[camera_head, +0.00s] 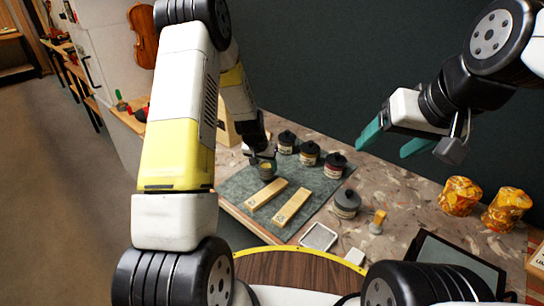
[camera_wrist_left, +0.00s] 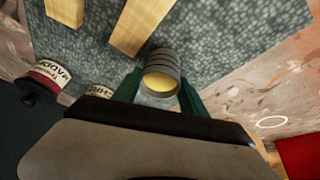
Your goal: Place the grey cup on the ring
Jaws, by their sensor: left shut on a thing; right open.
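The grey cup (camera_head: 266,171) has ribbed sides and yellow contents. My left gripper (camera_head: 262,160) is shut on it, over the far left part of the mat. In the left wrist view the cup (camera_wrist_left: 161,76) sits upright between the two green fingers (camera_wrist_left: 158,92). I cannot tell whether it touches the mat. The ring (camera_wrist_left: 272,121) is a thin white circle on the mottled bench top, right of the cup in the left wrist view and off the mat. I cannot make it out in the head view. My right gripper (camera_head: 400,140) is open and empty above the bench's back right.
Amber lumps (camera_head: 460,196) and a dark tablet (camera_head: 450,254) are at right.

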